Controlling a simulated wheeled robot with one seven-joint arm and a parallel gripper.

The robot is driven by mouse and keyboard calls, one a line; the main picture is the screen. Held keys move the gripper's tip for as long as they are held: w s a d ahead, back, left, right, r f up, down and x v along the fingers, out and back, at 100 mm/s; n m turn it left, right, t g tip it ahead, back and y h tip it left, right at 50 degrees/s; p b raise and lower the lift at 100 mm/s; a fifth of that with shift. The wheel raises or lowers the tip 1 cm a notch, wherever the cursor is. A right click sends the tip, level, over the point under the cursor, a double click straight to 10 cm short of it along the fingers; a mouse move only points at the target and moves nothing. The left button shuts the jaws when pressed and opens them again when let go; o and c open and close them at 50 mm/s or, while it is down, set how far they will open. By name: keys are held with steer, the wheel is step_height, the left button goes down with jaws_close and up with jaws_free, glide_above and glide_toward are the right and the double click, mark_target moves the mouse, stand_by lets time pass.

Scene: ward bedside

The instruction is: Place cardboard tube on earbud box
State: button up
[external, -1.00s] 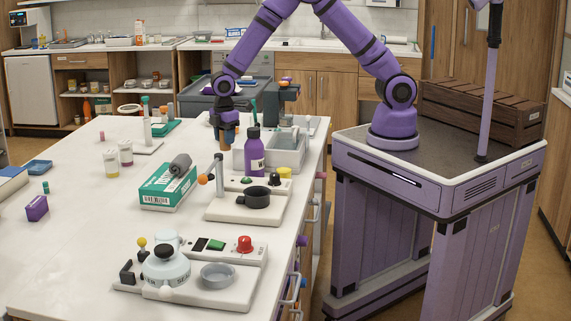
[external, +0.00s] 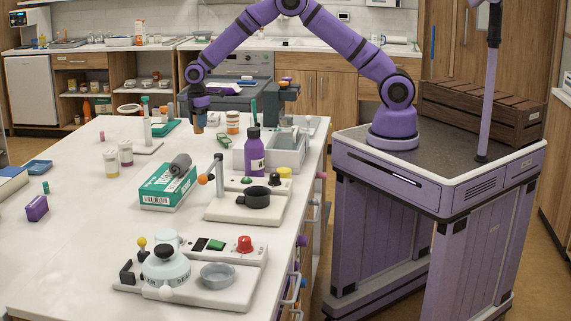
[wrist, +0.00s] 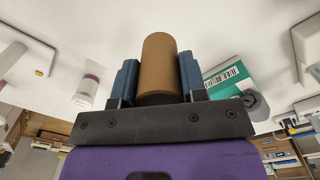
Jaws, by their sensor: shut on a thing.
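My gripper (external: 199,103) is shut on the brown cardboard tube (external: 200,122), which hangs below it above the far part of the white table. In the wrist view the tube (wrist: 158,62) sits between the two blue fingers of my gripper (wrist: 158,76). A green and white box (external: 165,189) with a barcode lies on the table, nearer the camera, with a dark grey cylinder (external: 180,164) on top. A small purple box (external: 37,208) stands at the table's left. I cannot read which box is the earbud box. Both are apart from the tube.
A purple bottle (external: 254,152), an orange-labelled jar (external: 233,122) and a grey tray (external: 282,147) stand right of the tube. The left-middle table is mostly clear.

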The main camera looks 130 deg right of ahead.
steer(key=s+d+r+m, duration=0.1)
steer(key=s+d, duration=0.3)
steer(key=d, duration=0.6)
steer(key=s+d+r, duration=0.1)
steer(key=s+d, duration=0.2)
steer(key=d, duration=0.6)
steer(key=r, duration=0.1)
glide_above(210, 117)
steer(key=shift+m, duration=0.4)
step_height(210, 117, down, 9)
steer(key=shift+s+d+f, duration=0.15)
steer(key=shift+f, duration=0.05)
steer(key=shift+f, duration=0.1)
steer(key=o, duration=0.9)
step_height(210, 117, up, 12)
steer(key=shift+r, duration=0.2)
